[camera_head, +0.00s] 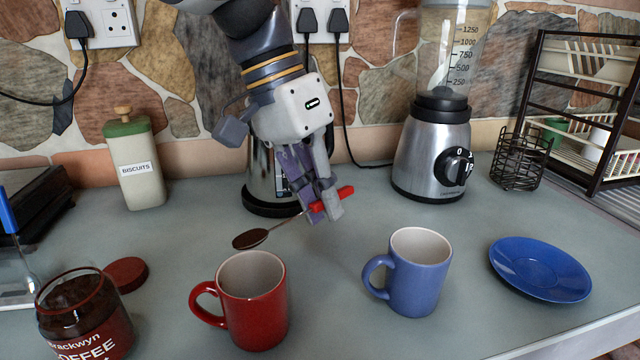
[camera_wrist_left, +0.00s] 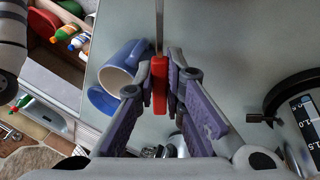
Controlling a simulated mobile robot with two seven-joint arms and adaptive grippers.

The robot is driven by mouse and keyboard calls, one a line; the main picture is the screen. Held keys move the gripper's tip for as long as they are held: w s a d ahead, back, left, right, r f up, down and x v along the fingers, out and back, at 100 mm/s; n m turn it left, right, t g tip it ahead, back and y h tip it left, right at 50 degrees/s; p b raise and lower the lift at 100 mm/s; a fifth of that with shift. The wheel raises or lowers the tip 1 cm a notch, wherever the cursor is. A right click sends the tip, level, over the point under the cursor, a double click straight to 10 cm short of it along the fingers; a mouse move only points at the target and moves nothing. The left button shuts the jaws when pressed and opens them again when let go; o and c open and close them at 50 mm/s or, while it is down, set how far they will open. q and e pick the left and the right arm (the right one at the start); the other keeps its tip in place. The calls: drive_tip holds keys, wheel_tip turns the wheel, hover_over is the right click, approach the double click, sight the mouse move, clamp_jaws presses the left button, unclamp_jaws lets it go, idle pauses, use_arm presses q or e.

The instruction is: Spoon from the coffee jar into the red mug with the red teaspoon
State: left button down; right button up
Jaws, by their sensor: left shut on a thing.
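My left gripper (camera_head: 322,208) is shut on the red handle of the teaspoon (camera_head: 345,192). The handle also shows between the fingers in the left wrist view (camera_wrist_left: 159,88). The spoon's metal shaft runs left to its bowl, which holds dark brown coffee. In the head view the bowl appears just beyond the far rim of the red mug (camera_head: 258,312); its height is hard to judge. The red mug stands upright, handle to the left. The open coffee jar (camera_head: 88,335) stands at the front left, with dark contents. My right gripper is not in view.
A red lid (camera_head: 127,273) lies behind the jar. A blue mug (camera_head: 418,285) and blue saucer (camera_head: 540,269) stand to the right. A biscuit tin (camera_head: 137,175), a metal kettle (camera_head: 260,180), a blender (camera_head: 432,160) and a dish rack (camera_head: 535,95) line the back.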

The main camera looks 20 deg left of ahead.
use_arm(q)
drive_tip(key=shift+w+f+g+h, duration=0.1)
drive_tip(key=shift+f+g+h, duration=0.2)
drive_tip(key=shift+h, duration=0.4)
drive_tip(key=g+h+b, duration=0.2)
drive_tip(key=h, duration=0.2)
drive_tip(key=a+g+h+b, duration=0.1)
drive_tip(key=g+h+b, duration=0.1)
drive_tip(key=h, duration=0.2)
drive_tip(key=a+g+h+b, duration=0.1)
drive_tip(key=g+h, duration=0.2)
drive_tip(key=h, duration=0.2)
drive_tip(key=shift+w+f+b, duration=0.1)
drive_tip(key=shift+w+b, duration=0.3)
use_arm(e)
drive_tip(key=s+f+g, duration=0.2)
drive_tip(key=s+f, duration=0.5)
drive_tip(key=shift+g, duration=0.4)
use_arm(q)
wheel_tip(320, 180, up, 5)
drive_tip(key=shift+p, duration=0.8)
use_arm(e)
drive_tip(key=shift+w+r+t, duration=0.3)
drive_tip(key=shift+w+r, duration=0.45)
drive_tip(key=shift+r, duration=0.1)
